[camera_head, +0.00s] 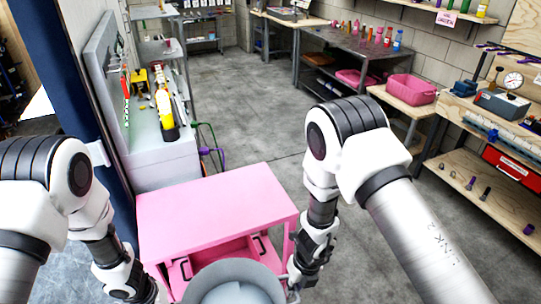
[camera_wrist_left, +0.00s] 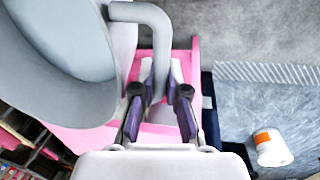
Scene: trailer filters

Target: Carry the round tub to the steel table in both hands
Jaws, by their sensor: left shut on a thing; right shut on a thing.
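The round grey tub (camera_head: 236,272) is at the bottom edge of the head view, at the near side of a pink table (camera_head: 215,200). I cannot tell whether it touches the table. In the left wrist view the tub (camera_wrist_left: 65,60) fills the upper left, with a bent grey handle (camera_wrist_left: 150,15). My left gripper (camera_wrist_left: 160,95) is shut on that handle. My right gripper (camera_head: 296,278) is shut at the tub's right side, on what looks like its other handle. A dark grey metal table (camera_head: 350,45) with several bottles stands at the back, perhaps the steel table.
A grey bench (camera_head: 160,150) with a yellow bottle stands behind the pink table. A low wooden table with a pink bin (camera_head: 410,89) and a wooden workbench (camera_head: 490,180) line the right. Grey floor (camera_head: 245,100) is open between. A white container (camera_wrist_left: 272,148) shows in the left wrist view.

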